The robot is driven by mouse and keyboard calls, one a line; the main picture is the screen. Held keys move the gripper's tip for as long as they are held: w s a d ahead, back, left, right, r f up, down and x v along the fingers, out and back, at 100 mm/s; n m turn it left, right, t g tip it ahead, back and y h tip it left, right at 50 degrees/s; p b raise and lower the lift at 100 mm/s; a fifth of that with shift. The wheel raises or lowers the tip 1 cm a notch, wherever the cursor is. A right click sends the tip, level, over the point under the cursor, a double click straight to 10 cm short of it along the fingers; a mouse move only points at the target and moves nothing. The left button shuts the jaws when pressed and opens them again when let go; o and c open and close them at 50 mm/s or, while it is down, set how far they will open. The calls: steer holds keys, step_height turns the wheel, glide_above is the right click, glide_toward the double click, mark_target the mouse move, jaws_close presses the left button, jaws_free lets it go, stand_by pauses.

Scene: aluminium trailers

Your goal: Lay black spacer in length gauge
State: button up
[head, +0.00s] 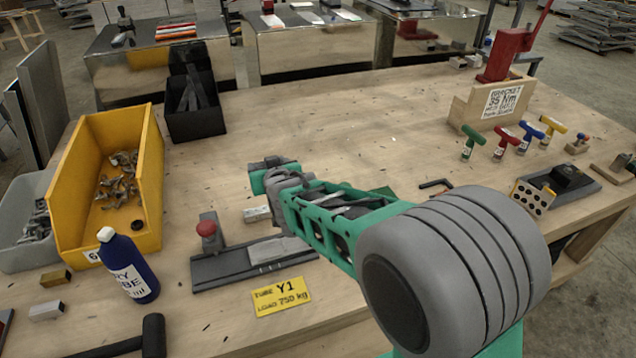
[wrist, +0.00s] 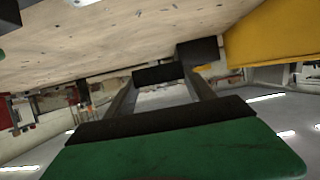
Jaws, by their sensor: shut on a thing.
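My gripper (head: 272,176) is over the middle-left of the workbench, pointing away from my body, above and behind the length gauge. In the wrist view, a dark block, the black spacer (wrist: 160,74), sits between the two grey fingers; in the head view only a small dark bit shows at the gripper's tip, and the fingers partly hide it. The length gauge, a dark grey base (head: 215,268) with a red knob (head: 206,228) on an upright at its left, lies on the bench, with a light grey piece on its right part.
A yellow sign (head: 282,297) lies before the gauge. A blue bottle (head: 130,268), a yellow bin (head: 72,212) of metal parts and a black bin (head: 195,125) stand left. A small light block (head: 257,214) lies beneath my gripper. Coloured T-handles (head: 503,143) stand right. The bench's back middle is clear.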

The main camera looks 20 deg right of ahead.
steer(key=w+d+f+p, duration=0.1)
steer(key=w+d+f, duration=0.1)
steer(key=d+f, duration=0.1)
steer(key=w+d+f, duration=0.3)
steer(key=d, duration=0.1)
steer(key=w+d+f+p, duration=0.1)
steer(key=w+d+f, duration=0.1)
steer(key=d+f, duration=0.1)
steer(key=shift+w+d+f+p, duration=0.3)
steer(key=shift+w+d+f, duration=0.1)
steer(key=shift+f, duration=0.1)
step_height(320, 180, down, 3)
steer(key=shift+a+r, duration=0.1)
steer(key=shift+r, duration=0.1)
steer(key=shift+s+f+b, duration=0.1)
steer(key=shift+f+b, duration=0.25)
steer(key=shift+b, duration=0.1)
